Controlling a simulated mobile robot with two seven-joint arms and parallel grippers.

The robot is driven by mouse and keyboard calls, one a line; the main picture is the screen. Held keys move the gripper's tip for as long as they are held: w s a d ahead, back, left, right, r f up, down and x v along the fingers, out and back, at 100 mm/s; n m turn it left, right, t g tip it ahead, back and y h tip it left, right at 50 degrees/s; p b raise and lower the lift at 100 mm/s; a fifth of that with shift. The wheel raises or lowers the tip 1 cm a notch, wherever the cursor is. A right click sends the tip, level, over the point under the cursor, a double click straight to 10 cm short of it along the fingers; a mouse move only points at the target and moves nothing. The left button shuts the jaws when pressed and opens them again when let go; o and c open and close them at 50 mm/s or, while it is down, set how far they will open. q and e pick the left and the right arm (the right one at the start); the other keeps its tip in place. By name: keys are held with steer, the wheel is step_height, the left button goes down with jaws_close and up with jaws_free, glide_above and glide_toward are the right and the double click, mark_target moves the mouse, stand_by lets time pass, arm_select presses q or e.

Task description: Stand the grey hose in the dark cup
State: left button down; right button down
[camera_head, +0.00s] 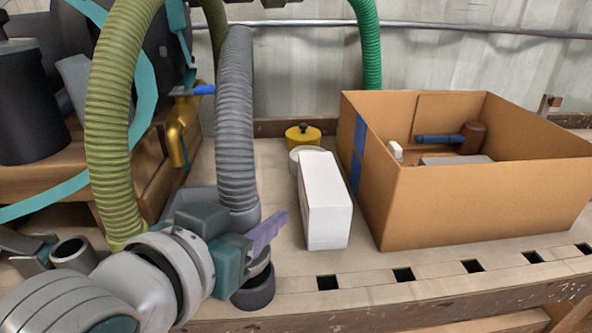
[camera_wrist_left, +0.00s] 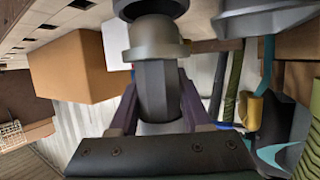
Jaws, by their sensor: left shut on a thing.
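The grey ribbed hose (camera_head: 237,120) stands nearly upright, left of the middle in the head view. My left gripper (camera_head: 262,236) is shut on it near its lower end. In the left wrist view the purple fingers close on both sides of the hose's smooth grey end piece (camera_wrist_left: 157,90), which has a wider collar. The dark cup (camera_head: 254,292) stands on the bench just below the gripper. The gripper partly covers the cup and hides the hose's tip, so I cannot tell whether the tip is inside. My right gripper is not in view.
A white box (camera_head: 326,205) and a large cardboard box (camera_head: 480,205) stand to the right. A yellow-lidded pot (camera_head: 303,134) is behind. An olive-green hose (camera_head: 112,120) and a brass tap (camera_head: 180,125) are at left. A grey cup (camera_head: 72,254) stands front left. The bench's front strip has square holes.

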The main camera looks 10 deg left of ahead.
arm_select(q)
steer(key=shift+f, duration=0.15)
stand_by(0.5)
steer(key=shift+f+b, duration=0.35)
steer(key=shift+b, duration=0.05)
steer(key=shift+f, duration=0.25)
stand_by(0.6)
steer(key=shift+f, duration=0.6)
stand_by(0.4)
steer(key=shift+c, duration=1.4)
jaws_free()
